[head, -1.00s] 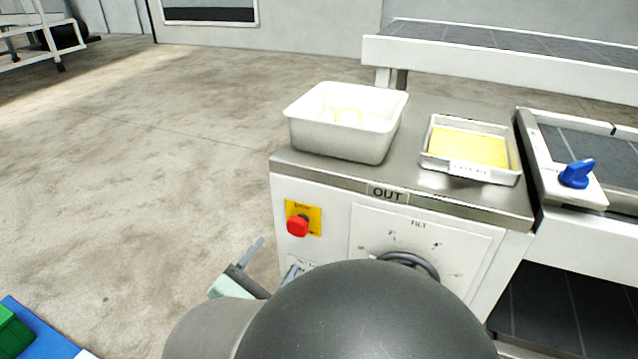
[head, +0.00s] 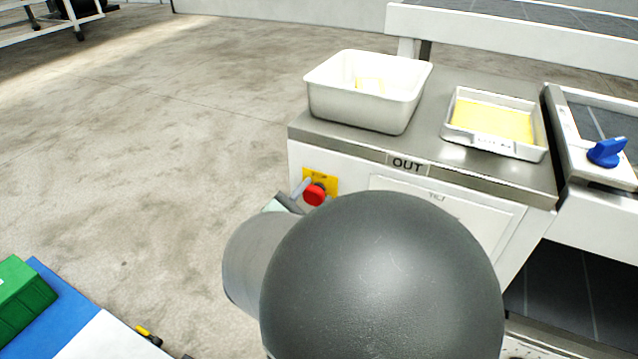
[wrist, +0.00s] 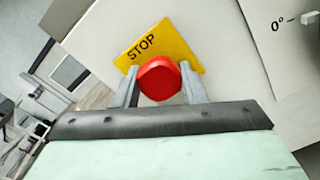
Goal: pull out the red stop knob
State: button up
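The fingers stand apart, one on each side of the knob. A narrow gap seems to show at the left finger; contact is hard to tell. In the head view my arm hides most of my gripper (head: 300,190).
On the cabinet top stand a deep white bin (head: 365,100) and a shallow tray (head: 493,150) with a yellow sheet. A blue knob (head: 606,152) is on the conveyor at right. A green box (head: 22,290) lies on a blue surface at lower left. Open floor lies left of the cabinet.

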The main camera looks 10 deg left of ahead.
grip_shut()
jog(key=shift+s+a, duration=0.1)
jog(key=shift+s, duration=0.35)
jog(key=shift+f, duration=0.1)
jog(key=shift+a, duration=0.1)
jog(key=o, duration=0.7)
grip_release()
jog(key=shift+s, duration=0.15)
jog(key=p+v, duration=0.1)
jog(key=v, duration=1.6)
jog(key=shift+s+p, duration=0.2)
jog(key=shift+p, duration=0.1)
jog(key=shift+w, duration=0.1)
